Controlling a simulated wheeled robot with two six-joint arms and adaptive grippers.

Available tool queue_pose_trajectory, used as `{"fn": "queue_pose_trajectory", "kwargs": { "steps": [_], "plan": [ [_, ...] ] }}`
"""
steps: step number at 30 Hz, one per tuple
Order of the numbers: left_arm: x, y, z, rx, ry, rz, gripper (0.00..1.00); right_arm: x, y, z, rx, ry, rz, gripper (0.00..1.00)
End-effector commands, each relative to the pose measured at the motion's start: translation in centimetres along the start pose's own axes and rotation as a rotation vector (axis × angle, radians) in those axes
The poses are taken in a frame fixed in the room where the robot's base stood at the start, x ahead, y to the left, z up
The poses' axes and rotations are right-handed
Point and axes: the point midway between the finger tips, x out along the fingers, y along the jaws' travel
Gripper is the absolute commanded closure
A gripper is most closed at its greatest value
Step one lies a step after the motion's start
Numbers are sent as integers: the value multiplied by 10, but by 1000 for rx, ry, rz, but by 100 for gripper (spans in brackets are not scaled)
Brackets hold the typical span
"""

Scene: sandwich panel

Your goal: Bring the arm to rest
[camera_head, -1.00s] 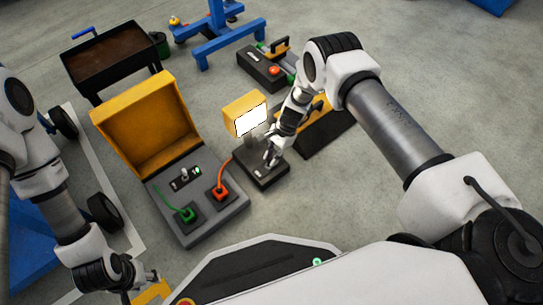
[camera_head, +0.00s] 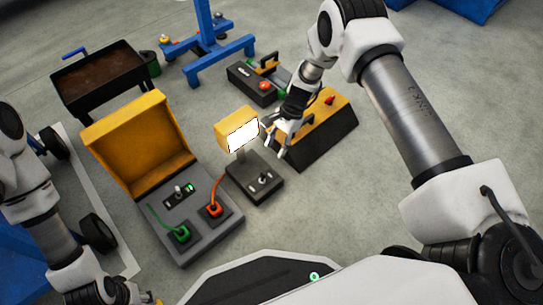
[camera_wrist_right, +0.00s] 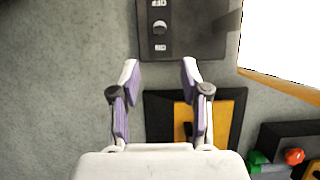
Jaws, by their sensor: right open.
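My right gripper (camera_head: 278,143) is open and empty, raised beside the lit yellow lamp (camera_head: 238,130). In the right wrist view, its two spread fingers (camera_wrist_right: 160,72) have nothing between them. The lamp stands on a dark switch box (camera_head: 248,186) with a small switch knob on top. In the wrist view, the switch box (camera_wrist_right: 198,42) lies beyond the fingertips, apart from them, with its round knob showing. Only a sliver of my left gripper (camera_head: 152,298) shows at the bottom left edge; its fingers are cut off.
An open yellow-lidded case (camera_head: 190,222) with green and orange plugs stands left of the switch box. A yellow-topped black box (camera_head: 325,130) with a red knob is behind my right gripper. A dark box (camera_head: 250,82) and a brown cart (camera_head: 98,82) stand farther back. Floor is clear at right.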

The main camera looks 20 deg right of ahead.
Motion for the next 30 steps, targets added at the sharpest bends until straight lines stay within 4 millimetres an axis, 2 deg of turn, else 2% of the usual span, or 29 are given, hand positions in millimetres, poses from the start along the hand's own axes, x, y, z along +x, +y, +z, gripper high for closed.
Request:
{"fn": "queue_pose_trajectory", "kwargs": {
  "steps": [15,17,19,20,23,27,30],
  "plan": [
    [0,0,0,0,0,0,54,-3,0,0,-1,0,1,54],
    [-4,0,0,0,0,0,54,-6,0,2,-1,0,2,54],
    [-18,0,0,0,-1,0,54,-16,1,10,-5,-1,8,54],
    [-26,0,0,0,-1,0,54,-17,11,19,-1,-11,33,54],
    [-41,0,0,1,-1,0,54,-4,70,42,-1,-28,158,54],
    [-64,1,1,2,-2,0,54,6,190,63,-177,74,334,54],
    [-74,1,1,3,-3,0,54,-1,259,74,-411,145,402,54]
  ]
}}
